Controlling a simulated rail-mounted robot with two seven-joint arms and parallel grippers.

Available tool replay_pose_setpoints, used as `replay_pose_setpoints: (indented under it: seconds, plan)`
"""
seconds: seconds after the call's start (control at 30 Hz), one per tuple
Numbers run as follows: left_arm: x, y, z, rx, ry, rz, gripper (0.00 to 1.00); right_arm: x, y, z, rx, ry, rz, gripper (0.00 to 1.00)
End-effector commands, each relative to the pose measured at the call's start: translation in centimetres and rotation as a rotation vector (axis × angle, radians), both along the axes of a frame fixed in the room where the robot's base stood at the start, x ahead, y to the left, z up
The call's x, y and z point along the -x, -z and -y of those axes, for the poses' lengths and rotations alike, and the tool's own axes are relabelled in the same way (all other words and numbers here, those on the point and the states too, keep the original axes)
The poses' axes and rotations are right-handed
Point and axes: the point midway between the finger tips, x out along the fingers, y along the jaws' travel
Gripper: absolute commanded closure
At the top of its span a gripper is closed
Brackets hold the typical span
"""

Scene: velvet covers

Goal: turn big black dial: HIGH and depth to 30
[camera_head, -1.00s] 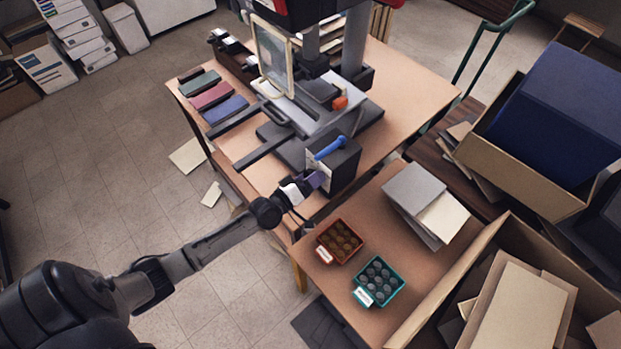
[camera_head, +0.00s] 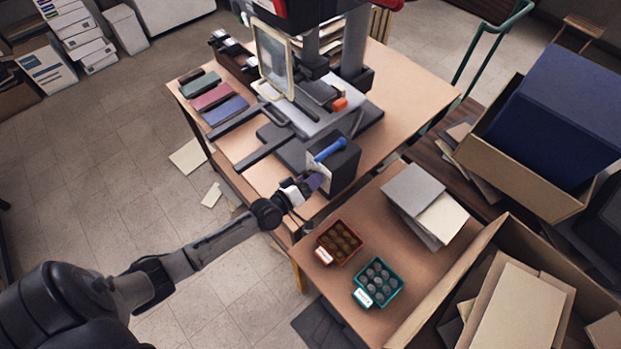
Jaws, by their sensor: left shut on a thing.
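The machine (camera_head: 345,165) on the wooden table has a dark control box at its front with a blue lever (camera_head: 330,149) on it. My left gripper (camera_head: 313,184) is at the box's front face, which is turned to the left. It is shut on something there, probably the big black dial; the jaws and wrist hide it. The dial's marks and the depth setting cannot be read from here. My right gripper is not in view.
A red tray (camera_head: 319,243) and a teal tray (camera_head: 399,291) with round pieces stand on the near table, beside grey and cream boards (camera_head: 415,190). Several cloth-coloured covers (camera_head: 212,94) lie at the far table's left edge. Open cartons fill the right side.

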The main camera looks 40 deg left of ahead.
Motion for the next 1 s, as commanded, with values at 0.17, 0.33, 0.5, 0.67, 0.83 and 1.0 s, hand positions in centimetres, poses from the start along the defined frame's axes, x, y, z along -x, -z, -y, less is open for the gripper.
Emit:
replay_pose_setpoints:
  seconds: [0.17,0.33,0.5,0.67,0.83,1.0]
  plan:
    - [0.0,0.0,0.0,-0.015,0.0,0.002,0.6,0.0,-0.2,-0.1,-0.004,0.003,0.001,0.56]
    - [0.0,0.0,0.0,-0.015,0.0,0.002,0.28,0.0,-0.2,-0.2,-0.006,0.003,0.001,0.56]
    - [0.0,0.0,0.0,-0.015,0.001,0.001,0.12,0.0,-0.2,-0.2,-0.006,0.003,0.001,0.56]
    - [0.0,0.0,0.0,-0.014,0.001,0.001,0.11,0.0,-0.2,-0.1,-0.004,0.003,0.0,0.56]
    - [0.5,0.0,-0.1,-0.014,0.001,0.0,0.11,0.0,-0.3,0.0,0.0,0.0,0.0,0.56]
    - [2.9,-0.1,-0.4,-0.014,0.002,-0.002,0.11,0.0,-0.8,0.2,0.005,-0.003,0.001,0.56]
